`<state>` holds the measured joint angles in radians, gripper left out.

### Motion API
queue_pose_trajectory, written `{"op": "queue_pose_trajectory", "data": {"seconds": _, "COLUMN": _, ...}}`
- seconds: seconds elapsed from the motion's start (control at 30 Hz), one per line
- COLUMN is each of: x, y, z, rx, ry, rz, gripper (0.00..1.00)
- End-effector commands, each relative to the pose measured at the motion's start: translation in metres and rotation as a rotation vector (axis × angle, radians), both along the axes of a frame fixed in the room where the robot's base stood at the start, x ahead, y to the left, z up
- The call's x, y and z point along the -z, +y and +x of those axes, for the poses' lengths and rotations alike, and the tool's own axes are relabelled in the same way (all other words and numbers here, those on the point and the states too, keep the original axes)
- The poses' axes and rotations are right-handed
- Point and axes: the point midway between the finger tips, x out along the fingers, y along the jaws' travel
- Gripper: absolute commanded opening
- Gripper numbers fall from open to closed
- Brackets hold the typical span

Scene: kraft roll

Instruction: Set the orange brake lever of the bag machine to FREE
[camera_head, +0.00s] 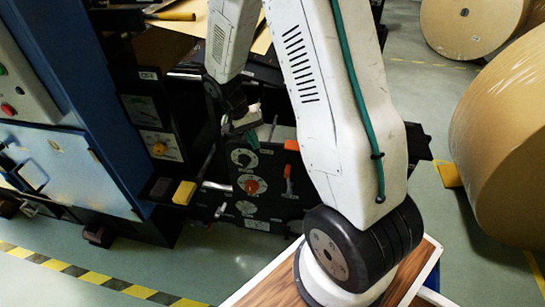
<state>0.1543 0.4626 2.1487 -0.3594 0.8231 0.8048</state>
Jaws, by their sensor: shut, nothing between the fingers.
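The bag machine's dark control panel (262,205) shows below my wrist in the head view. A small orange lever (288,179) stands roughly upright at the panel's right side, close to my white arm link. I take it for the brake lever; its markings are too small to read, so its setting cannot be told. My gripper (249,123) is small in view at the panel's upper edge, above and left of the lever and apart from it. It is shut and empty.
The panel also has a red knob (251,186) on a round dial and an orange block (291,145) near the top. A yellow-ended handle (184,192) sticks out at left. Large kraft rolls (505,135) stand at right. Striped floor tape (90,276) borders clear floor at lower left.

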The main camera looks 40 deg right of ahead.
Motion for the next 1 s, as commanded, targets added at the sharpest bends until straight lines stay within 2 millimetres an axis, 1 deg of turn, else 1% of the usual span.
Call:
{"op": "queue_pose_trajectory", "data": {"seconds": 0.13, "x": 0.005, "y": 0.007, "z": 0.009, "rx": -0.365, "ry": 0.133, "rz": 0.086, "gripper": 0.0}}
{"op": "queue_pose_trajectory", "data": {"seconds": 0.3, "x": 0.005, "y": 0.008, "z": 0.015, "rx": -0.799, "ry": 0.298, "rz": 0.218, "gripper": 0.0}}
{"op": "queue_pose_trajectory", "data": {"seconds": 0.4, "x": 0.002, "y": 0.006, "z": 0.016, "rx": -0.989, "ry": 0.37, "rz": 0.286, "gripper": 0.0}}
{"op": "queue_pose_trajectory", "data": {"seconds": 0.5, "x": 0.0, "y": 0.005, "z": 0.015, "rx": -1.117, "ry": 0.416, "rz": 0.337, "gripper": 0.0}}
{"op": "queue_pose_trajectory", "data": {"seconds": 0.67, "x": 0.001, "y": 0.004, "z": 0.013, "rx": -1.2, "ry": 0.446, "rz": 0.374, "gripper": 0.0}}
{"op": "queue_pose_trajectory", "data": {"seconds": 0.77, "x": 0.009, "y": 0.001, "z": 0.009, "rx": -1.206, "ry": 0.447, "rz": 0.377, "gripper": 0.0}}
{"op": "queue_pose_trajectory", "data": {"seconds": 0.87, "x": 0.022, "y": -0.004, "z": 0.003, "rx": -1.204, "ry": 0.448, "rz": 0.377, "gripper": 0.0}}
{"op": "queue_pose_trajectory", "data": {"seconds": 1.0, "x": 0.049, "y": -0.013, "z": -0.009, "rx": -1.203, "ry": 0.449, "rz": 0.379, "gripper": 0.0}}
